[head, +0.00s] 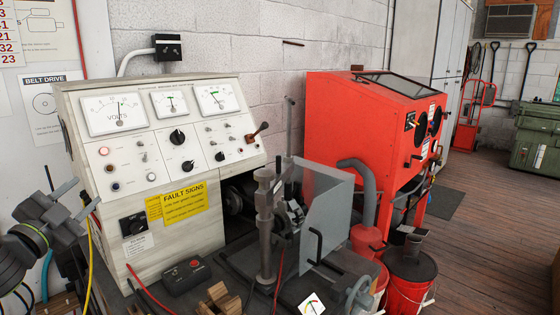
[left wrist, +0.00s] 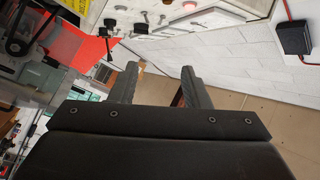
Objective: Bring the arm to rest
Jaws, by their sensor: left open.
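My left gripper (head: 86,194) is at the left edge of the head view, in front of the left side of the test bench (head: 240,155). Its two fingers point right and stand apart, with nothing between them. In the left wrist view both dark fingers (left wrist: 159,72) are spread and empty, with the scene behind them strongly tilted. Part of the wrist shows at the lower left of the head view; the rest of the arm is outside the picture. My right gripper is not in view.
The bench carries gauges, knobs and a yellow fault-signs label (head: 185,203). In front of it are a grey post (head: 265,235), a clear guard (head: 325,220) and a dark control box (head: 187,276). A red cabinet (head: 350,130) and red bucket (head: 408,275) stand right. Floor is open farther right.

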